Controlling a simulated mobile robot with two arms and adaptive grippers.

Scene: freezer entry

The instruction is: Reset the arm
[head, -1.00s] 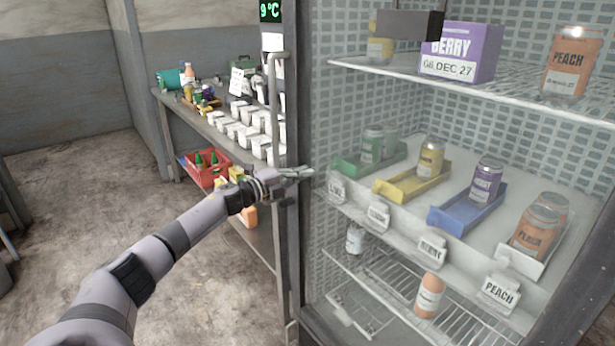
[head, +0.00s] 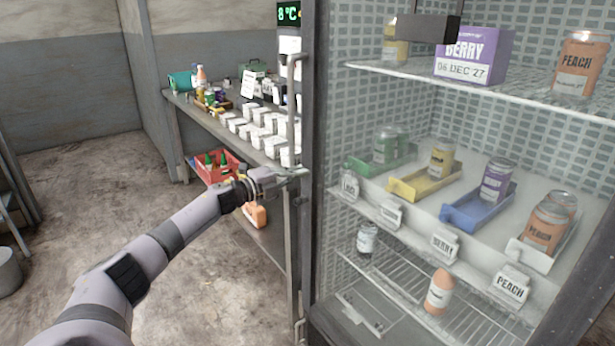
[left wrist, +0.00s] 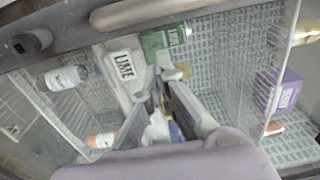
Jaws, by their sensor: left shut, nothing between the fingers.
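My left gripper (head: 297,173) is shut and empty in the head view. My right gripper does not show in either view.
The freezer holds cans in a yellow tray (head: 423,183) and a blue tray (head: 478,210), with a purple BERRY box (head: 474,56) above. Left of it a shelf unit carries white tubs (head: 240,127) and a red crate (head: 216,170). The floor (head: 85,215) at left is open.

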